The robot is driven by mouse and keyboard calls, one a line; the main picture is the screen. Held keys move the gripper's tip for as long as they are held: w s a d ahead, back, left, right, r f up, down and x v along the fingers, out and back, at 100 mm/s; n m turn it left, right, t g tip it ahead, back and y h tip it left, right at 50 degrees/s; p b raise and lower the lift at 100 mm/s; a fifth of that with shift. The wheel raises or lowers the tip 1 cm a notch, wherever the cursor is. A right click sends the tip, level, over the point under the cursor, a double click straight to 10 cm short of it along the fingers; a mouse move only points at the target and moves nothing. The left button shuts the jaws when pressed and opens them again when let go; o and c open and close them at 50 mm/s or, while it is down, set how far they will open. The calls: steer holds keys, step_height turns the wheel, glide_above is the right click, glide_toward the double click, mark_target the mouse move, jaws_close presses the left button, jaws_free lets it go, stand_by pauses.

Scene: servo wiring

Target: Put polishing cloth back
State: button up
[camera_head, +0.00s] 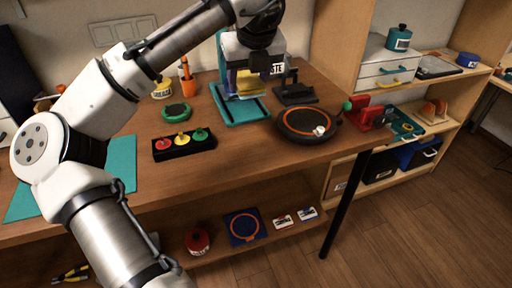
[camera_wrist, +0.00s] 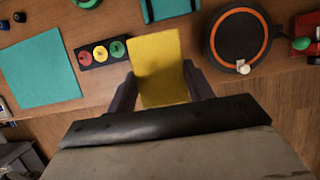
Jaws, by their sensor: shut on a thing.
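A yellow polishing cloth (camera_wrist: 158,66) is held between the two dark fingers of my gripper (camera_wrist: 160,88) in the wrist view. In the head view the cloth (camera_head: 250,82) shows as a yellow block under my wrist, and my gripper (camera_head: 248,76) is largely hidden by the wrist. The cloth appears raised above the workbench, in front of a teal tray (camera_head: 228,118). The tray also shows at the top of the wrist view (camera_wrist: 150,17). I cannot tell the exact gap between cloth and tray.
A black block with red, yellow and green knobs (camera_head: 184,143) is left of the tray. A round black pad with an orange ring (camera_head: 305,122) is to the right. A teal mat (camera_head: 122,160) lies at the left. Shelves (camera_head: 440,135) stand right of the workbench (camera_head: 250,155).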

mark_target(248, 148)
step_height(248, 148, down, 18)
steer(key=shift+r, duration=0.2)
steer(key=shift+f, duration=0.15)
steer(key=o, duration=0.9)
